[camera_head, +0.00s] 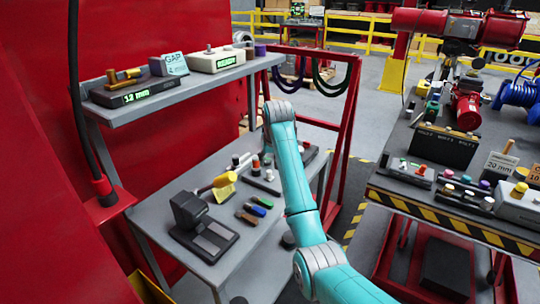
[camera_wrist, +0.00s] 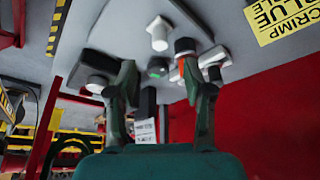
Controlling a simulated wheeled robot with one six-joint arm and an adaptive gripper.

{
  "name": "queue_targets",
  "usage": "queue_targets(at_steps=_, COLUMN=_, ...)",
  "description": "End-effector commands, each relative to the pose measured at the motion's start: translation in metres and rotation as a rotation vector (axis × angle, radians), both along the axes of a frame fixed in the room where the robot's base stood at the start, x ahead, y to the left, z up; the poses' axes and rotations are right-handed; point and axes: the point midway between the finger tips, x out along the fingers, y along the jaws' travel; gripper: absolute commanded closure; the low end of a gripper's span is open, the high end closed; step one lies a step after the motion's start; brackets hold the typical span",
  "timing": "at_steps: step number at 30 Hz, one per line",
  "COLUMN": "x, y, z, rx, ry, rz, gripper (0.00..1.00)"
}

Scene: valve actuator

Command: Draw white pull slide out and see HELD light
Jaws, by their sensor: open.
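In the wrist view my gripper (camera_wrist: 158,65) is open, its two dark green fingers apart with nothing held between them. A white knob on a short stem (camera_wrist: 158,32), which may be the white pull slide, stands beyond the fingertips. A small green spot in a dark round fitting (camera_wrist: 157,69) shows between the fingers; I cannot tell whether it is the HELD light, as no such lettering is readable. In the head view a small white piece (camera_head: 269,175) lies on the lower grey shelf among small fittings. The arm hides my fingers there.
A black-capped orange fitting (camera_wrist: 185,48) and a white cylinder (camera_wrist: 215,58) crowd the right finger; a white-topped fitting (camera_wrist: 98,82) is by the left. A cluttered cart (camera_head: 470,222) stands right.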

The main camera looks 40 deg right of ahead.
Motion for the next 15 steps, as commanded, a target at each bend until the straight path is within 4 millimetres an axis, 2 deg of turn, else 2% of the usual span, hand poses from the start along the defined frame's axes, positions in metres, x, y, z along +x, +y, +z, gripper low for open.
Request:
queue_targets(at_steps=9, x=0.018, y=-0.008, z=-0.050, rx=0.001, ry=0.003, rz=0.000, gripper=0.49)
queue_targets(at_steps=15, x=0.026, y=-0.012, z=-0.069, rx=0.000, ry=0.001, rz=0.000, gripper=0.49)
